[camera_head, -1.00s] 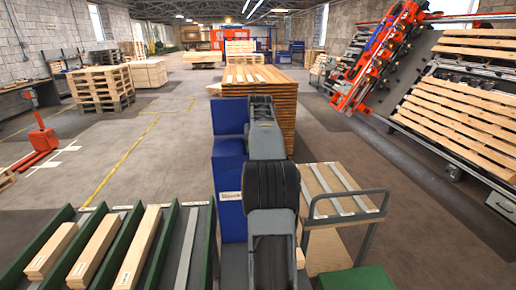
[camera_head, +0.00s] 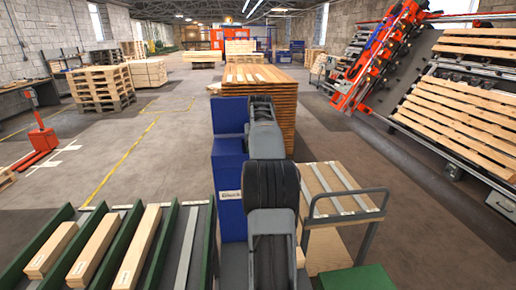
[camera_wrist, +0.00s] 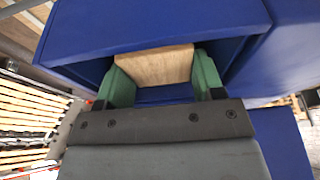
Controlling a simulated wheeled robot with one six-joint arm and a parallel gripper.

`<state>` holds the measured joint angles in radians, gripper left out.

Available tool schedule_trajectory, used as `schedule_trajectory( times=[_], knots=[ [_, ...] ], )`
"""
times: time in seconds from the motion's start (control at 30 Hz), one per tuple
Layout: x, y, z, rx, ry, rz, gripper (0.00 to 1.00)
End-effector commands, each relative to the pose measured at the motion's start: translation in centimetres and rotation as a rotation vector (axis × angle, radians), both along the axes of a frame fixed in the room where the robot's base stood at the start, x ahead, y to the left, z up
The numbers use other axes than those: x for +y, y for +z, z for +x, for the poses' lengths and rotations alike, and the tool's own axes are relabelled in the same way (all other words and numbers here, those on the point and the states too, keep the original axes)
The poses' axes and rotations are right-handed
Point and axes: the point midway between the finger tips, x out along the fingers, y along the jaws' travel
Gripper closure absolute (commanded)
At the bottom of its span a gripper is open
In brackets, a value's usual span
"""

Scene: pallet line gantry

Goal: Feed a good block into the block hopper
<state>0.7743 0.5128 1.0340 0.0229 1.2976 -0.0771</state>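The blue block hopper (camera_head: 228,150) stands just ahead of me, partly hidden behind my arm in the head view. A white label is on its front. In the wrist view, the blue hopper walls (camera_wrist: 150,30) surround an opening. My gripper (camera_wrist: 160,66) has two green fingers, one on each side of a light wooden block (camera_wrist: 153,62). The fingers appear to touch the block's sides, and the block is at the hopper opening. The block's far end and any contact with the hopper floor are hidden. In the head view my gripper is hidden behind my arm.
A green-sided rack (camera_head: 150,262) with labelled wooden pieces lies at the front left. A cart (camera_head: 340,205) with a grey handle stands at the right. A tall stack of boards (camera_head: 262,100) is behind the hopper. Open floor lies to the left.

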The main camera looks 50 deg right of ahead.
Motion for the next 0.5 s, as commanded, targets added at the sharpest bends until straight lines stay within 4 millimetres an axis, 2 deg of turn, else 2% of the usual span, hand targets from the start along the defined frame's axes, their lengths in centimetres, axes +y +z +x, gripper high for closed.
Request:
schedule_trajectory(
  times=[0.1, 0.2, 0.5],
  knots=[
    [0.1, 1.0, -0.2, -0.004, 0.000, -0.003, 0.19],
    [0.4, 2.6, -0.5, -0.006, 0.000, -0.006, 0.09],
    [1.6, 8.5, -1.9, -0.005, 0.000, -0.005, 0.09]
  ],
)
